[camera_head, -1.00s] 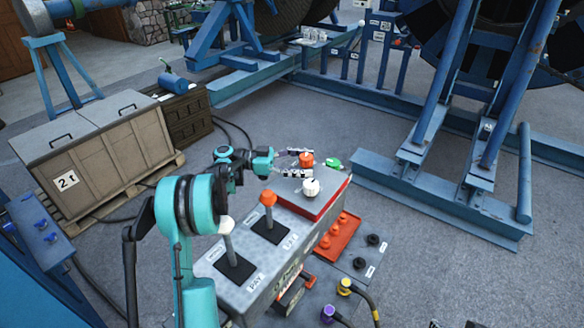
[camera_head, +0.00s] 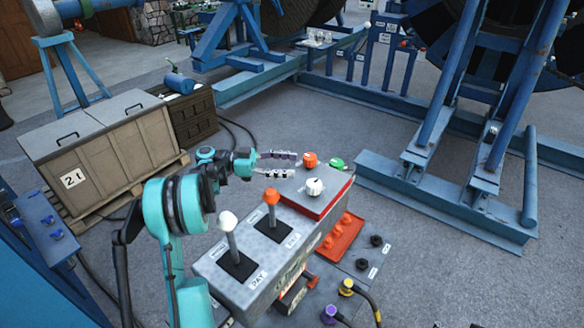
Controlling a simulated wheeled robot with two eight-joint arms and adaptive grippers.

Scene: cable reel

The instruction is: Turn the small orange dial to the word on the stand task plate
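The small orange dial (camera_head: 310,159) sits on the grey, red-edged top (camera_head: 328,189) of the control console. A white knob (camera_head: 315,187) is in front of it and a green knob (camera_head: 336,163) is to its right. My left gripper (camera_head: 294,164) is just left of the orange dial, its two fingers apart and nothing between them. A small gap shows between the fingertips and the dial. The words around the dial and its pointing direction are too small to read. My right gripper is not in view.
The console carries a white-topped lever (camera_head: 228,222) and an orange-topped lever (camera_head: 271,198) near my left arm. An orange-red panel (camera_head: 343,235) lies at its right side. A wooden crate (camera_head: 98,150) stands at left, and blue reel frames stand behind. Open floor lies between.

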